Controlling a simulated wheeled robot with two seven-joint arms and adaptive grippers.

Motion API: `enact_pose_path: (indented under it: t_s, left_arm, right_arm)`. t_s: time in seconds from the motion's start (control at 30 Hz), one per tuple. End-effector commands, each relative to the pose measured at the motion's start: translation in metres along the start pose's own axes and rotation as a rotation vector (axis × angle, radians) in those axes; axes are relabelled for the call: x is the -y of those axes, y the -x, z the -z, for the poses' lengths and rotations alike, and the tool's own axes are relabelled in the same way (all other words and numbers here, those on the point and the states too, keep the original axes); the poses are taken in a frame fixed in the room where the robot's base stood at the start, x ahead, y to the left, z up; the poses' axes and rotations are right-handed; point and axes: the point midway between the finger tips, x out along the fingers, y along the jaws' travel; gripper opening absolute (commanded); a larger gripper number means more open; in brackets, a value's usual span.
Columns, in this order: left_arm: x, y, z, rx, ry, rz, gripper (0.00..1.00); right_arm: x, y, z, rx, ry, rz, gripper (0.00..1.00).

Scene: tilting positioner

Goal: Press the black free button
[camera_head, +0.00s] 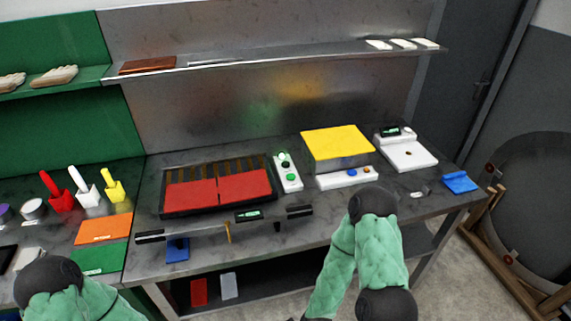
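A yellow plate (337,143) lies on top of a unit at the back of the grey bench. In front of it is a low white control box (347,178) with small buttons, including a blue one (352,173) and an orange one (367,170). I cannot clearly make out a black button there; the details are too small. My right arm, in a green sleeve with black joints, rises in front of the bench, below this box. My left arm shows at the lower left corner. Neither gripper shows; both are outside the picture.
A grill-like unit with red plates (218,191) stands left of a white panel with green buttons (288,172). A white scale (405,151) and a blue tray (459,182) are at the right. A shelf (280,56) runs above the bench.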

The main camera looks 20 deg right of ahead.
Motion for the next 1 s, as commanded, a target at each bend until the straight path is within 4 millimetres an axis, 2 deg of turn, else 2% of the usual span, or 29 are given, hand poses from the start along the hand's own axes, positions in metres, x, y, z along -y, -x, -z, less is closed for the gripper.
enact_pose_path:
  t_s: [0.03,0.13,0.17,1.0]
  left_arm:
    - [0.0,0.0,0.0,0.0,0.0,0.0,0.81]
    - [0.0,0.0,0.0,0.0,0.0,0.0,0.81]
    - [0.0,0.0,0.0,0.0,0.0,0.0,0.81]
    - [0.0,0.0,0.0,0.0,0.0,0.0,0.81]
  right_arm:
    - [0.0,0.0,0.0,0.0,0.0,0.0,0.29]
    - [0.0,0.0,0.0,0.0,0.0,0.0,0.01]
    - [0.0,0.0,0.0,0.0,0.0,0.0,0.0]
    - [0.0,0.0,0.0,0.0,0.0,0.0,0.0]
